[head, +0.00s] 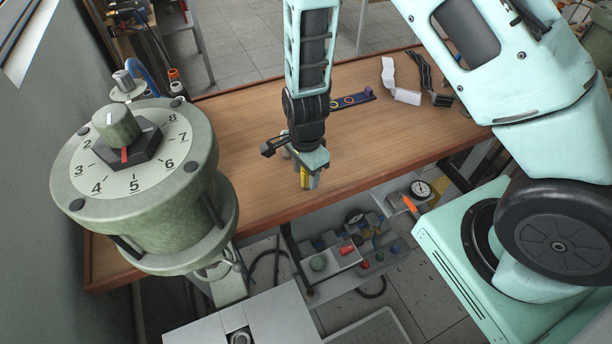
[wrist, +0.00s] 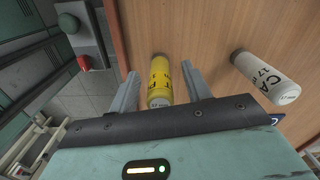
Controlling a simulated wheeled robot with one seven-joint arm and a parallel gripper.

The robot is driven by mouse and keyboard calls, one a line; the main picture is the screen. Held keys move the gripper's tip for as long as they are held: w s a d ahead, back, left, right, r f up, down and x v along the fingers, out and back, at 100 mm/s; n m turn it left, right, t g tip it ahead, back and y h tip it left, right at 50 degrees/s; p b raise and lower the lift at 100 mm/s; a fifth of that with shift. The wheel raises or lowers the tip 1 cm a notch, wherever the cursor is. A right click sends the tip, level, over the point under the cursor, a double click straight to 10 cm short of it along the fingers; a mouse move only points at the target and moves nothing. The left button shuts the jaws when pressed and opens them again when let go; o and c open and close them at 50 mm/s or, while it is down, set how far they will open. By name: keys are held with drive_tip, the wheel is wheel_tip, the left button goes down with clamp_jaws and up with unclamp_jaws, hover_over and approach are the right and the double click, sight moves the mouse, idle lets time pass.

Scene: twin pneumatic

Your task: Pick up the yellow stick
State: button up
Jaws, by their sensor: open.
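The yellow stick (wrist: 159,82) is a short yellow cylinder with dark lettering and a pale end cap. In the wrist view it lies between the two fingers of my gripper (wrist: 162,86), with a gap visible on the right side and a narrower one on the left. My gripper is open. In the head view my gripper (head: 309,182) points down over the table near its front edge. A bit of yellow (head: 305,182) shows between its fingers there. The rest of the stick is hidden by the gripper.
A whitish cylinder with lettering (wrist: 266,77) lies to the right on the wooden table (head: 240,140). A large dial (head: 135,170) stands at left. A blue strip (head: 352,102), white bracket (head: 400,82) and black bracket (head: 432,82) lie farther back. Valves (head: 350,245) sit below the table's front edge.

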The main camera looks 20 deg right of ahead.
clamp_jaws()
wheel_tip(320, 180, up, 10)
drive_tip(key=shift+r+b, duration=0.1)
drive_tip(key=shift+b, duration=0.65)
drive_tip(key=c, duration=1)
unclamp_jaws()
